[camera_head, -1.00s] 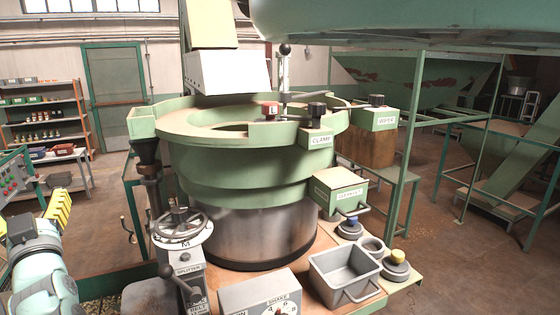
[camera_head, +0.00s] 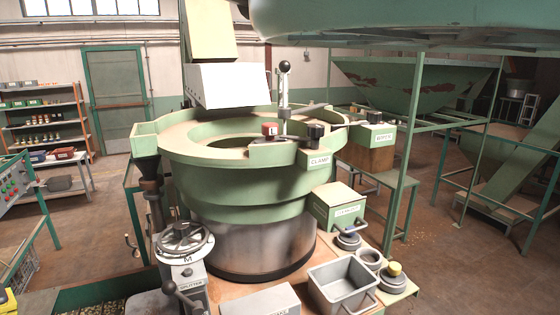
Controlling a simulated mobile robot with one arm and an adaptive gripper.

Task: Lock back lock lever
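The round green bowl machine (camera_head: 235,190) stands in the middle on a steel drum. An upright lever with a black ball top (camera_head: 284,67) rises at the back right of the bowl's rim. A red block marked L (camera_head: 270,129) sits on the front of the rim. A flat bar with a black knob (camera_head: 316,131) lies by it, above the CLAMP label (camera_head: 320,160). I cannot tell from labels which part is the back lock lever. My gripper is not in view.
A handwheel (camera_head: 185,238) and the splitter post stand front left. A grey bin (camera_head: 342,283) and several round weights are front right. A green box (camera_head: 337,205) stands beside the bowl. A green frame with the wiper box (camera_head: 382,138) is at right. Open floor lies at left.

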